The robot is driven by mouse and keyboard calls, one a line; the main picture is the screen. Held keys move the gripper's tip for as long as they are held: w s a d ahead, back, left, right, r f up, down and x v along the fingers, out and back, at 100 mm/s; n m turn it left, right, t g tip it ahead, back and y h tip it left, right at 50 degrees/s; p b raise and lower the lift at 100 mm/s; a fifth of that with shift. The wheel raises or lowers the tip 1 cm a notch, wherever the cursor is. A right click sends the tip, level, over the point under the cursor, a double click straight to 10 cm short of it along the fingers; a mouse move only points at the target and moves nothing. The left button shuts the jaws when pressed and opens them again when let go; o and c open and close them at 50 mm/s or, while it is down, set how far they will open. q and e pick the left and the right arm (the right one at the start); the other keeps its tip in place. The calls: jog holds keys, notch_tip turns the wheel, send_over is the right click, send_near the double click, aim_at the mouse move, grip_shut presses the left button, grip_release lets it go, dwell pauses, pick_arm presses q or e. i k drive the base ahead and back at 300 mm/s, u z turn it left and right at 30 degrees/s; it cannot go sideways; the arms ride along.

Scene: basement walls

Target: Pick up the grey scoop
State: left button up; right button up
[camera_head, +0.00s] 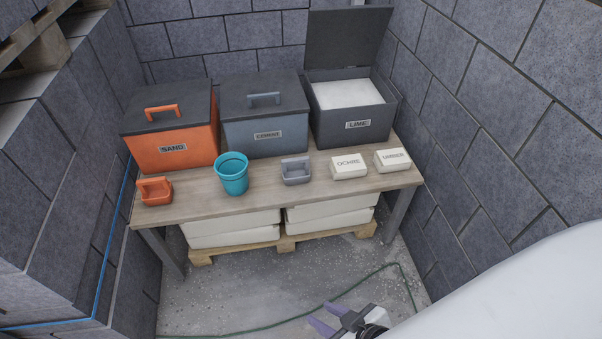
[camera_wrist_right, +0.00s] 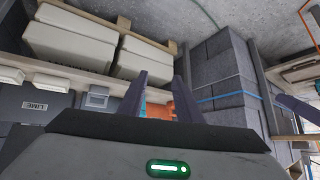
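The grey scoop (camera_head: 296,171) is a small open box shape on the wooden table (camera_head: 214,203), between the teal bucket (camera_head: 232,174) and the OCHRE box (camera_head: 348,166). It also shows in the right wrist view (camera_wrist_right: 97,97), left of the fingers. My right gripper (camera_head: 327,315) is low in front of the table, well apart from the scoop. In the right wrist view its two fingers (camera_wrist_right: 161,77) stand apart with nothing held between them. A purple piece at the right edge there may be my left gripper (camera_wrist_right: 297,108); its state is unclear.
Behind the scoop stand the SAND bin (camera_head: 172,149), CEMENT bin (camera_head: 265,135) and open LIME bin (camera_head: 357,125). An orange scoop (camera_head: 154,192) and UMBER box (camera_head: 392,159) are on the table. A green hose (camera_head: 352,287) lies on the floor. Block walls close both sides.

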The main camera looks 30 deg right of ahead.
aim_at(295, 171)
jog(key=z, duration=0.75)
jog(key=i, duration=0.7)
jog(key=z, duration=0.6)
